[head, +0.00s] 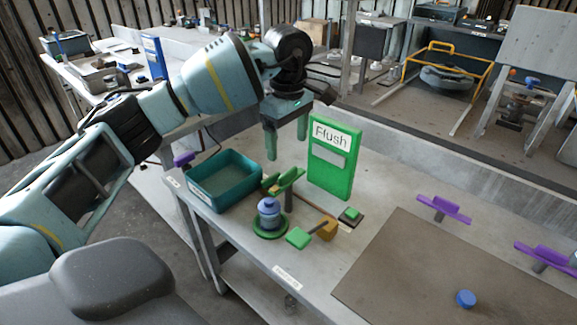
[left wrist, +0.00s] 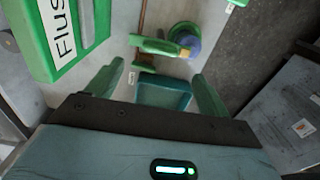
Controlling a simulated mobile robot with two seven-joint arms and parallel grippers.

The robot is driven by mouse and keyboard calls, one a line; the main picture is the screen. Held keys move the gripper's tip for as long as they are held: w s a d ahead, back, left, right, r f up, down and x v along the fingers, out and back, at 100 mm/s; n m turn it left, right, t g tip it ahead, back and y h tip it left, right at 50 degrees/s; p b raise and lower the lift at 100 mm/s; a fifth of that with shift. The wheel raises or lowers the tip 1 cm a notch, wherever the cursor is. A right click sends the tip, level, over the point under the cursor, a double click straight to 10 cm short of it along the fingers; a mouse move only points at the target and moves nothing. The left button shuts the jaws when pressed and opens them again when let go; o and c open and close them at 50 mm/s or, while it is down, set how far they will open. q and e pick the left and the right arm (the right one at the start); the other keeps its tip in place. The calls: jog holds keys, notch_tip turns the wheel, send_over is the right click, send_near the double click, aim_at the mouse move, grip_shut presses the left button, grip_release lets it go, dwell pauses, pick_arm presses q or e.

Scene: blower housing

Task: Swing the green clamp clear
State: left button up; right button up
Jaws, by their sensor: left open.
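The green clamp (head: 290,179) is a green bar on a short grey post, beside a blue knobbed part (head: 269,212) on a green round base. In the left wrist view the clamp bar (left wrist: 155,46) lies beyond the fingertips, one end close to or over the blue part (left wrist: 190,42); contact is unclear. My left gripper (head: 287,148) points down above the clamp, open and empty, apart from it. It also shows in the left wrist view (left wrist: 157,68), with a finger at each side. My right gripper is not in view.
A teal bin (head: 224,182) stands left of the clamp. A green "Flush" panel (head: 335,160) stands upright just behind. A green lever (head: 299,238) with an orange block (head: 327,229) lies in front. Purple clamps (head: 443,208) and a blue knob (head: 466,299) are at right.

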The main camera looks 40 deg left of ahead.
aim_at(288, 171)
pick_arm(q)
jog(key=shift+f, duration=3.9)
jog(key=c, duration=1)
